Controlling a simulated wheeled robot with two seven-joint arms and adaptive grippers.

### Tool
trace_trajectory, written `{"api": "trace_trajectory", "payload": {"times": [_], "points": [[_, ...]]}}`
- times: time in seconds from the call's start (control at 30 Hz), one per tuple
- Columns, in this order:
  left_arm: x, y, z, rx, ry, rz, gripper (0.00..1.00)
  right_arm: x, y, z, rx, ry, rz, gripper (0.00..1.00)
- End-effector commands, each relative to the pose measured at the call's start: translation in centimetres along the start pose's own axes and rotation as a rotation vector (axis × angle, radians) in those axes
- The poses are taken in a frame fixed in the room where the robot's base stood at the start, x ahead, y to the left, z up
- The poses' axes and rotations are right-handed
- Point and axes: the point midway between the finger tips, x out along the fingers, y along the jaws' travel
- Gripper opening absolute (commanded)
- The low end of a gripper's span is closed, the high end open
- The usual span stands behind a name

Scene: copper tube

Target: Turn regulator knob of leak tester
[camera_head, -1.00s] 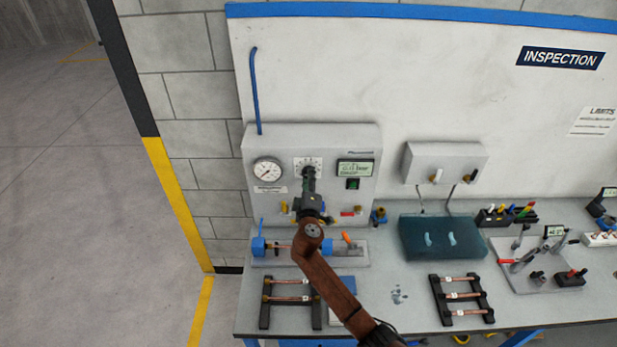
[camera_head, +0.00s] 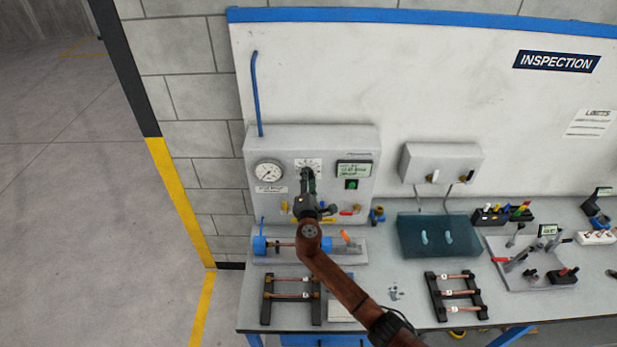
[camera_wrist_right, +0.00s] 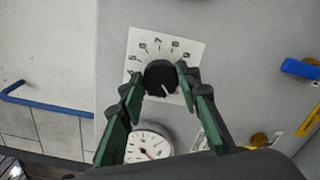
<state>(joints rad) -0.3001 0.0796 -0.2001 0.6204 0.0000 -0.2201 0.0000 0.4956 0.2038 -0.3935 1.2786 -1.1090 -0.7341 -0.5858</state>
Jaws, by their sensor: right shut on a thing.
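The leak tester (camera_head: 340,142) is a grey box standing at the back left of the bench. It has a round gauge (camera_head: 268,172), a dial plate (camera_head: 310,164) and a green display (camera_head: 354,169). The black regulator knob (camera_wrist_right: 160,78) sits on the white numbered dial plate in the right wrist view, its white mark pointing to the lower right there. My right gripper (camera_head: 307,178) reaches the dial from the front. In the wrist view its green-padded fingers (camera_wrist_right: 158,82) lie on either side of the knob and are shut on it. The gripper mostly hides the knob in the head view. My left gripper is not in view.
A fixture with blue clamps (camera_head: 260,245) lies below the tester, under my right arm. Racks of copper tubes (camera_head: 455,293) stand on the bench, with a dark teal tank (camera_head: 438,235) to the right. Yellow and red valves (camera_head: 345,212) sit low on the tester.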

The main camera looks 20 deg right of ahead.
Motion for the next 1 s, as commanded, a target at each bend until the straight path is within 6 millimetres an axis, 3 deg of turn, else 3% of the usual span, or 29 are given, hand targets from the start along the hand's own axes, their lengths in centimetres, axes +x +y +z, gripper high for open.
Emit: {"api": "trace_trajectory", "payload": {"times": [0.67,0.7,0.93,1.0], "points": [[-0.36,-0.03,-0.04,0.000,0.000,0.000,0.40,-0.05,-0.22,-0.18,-0.065,0.003,-0.002,0.07],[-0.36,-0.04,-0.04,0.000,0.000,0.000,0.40,-0.05,-0.22,-0.18,-0.065,0.003,-0.003,0.32],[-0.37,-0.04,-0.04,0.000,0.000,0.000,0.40,-0.02,-0.14,-0.10,-0.063,0.002,-0.002,0.48],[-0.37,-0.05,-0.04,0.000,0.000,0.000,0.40,-0.02,-0.11,-0.08,-0.063,0.001,-0.001,0.48]]}}
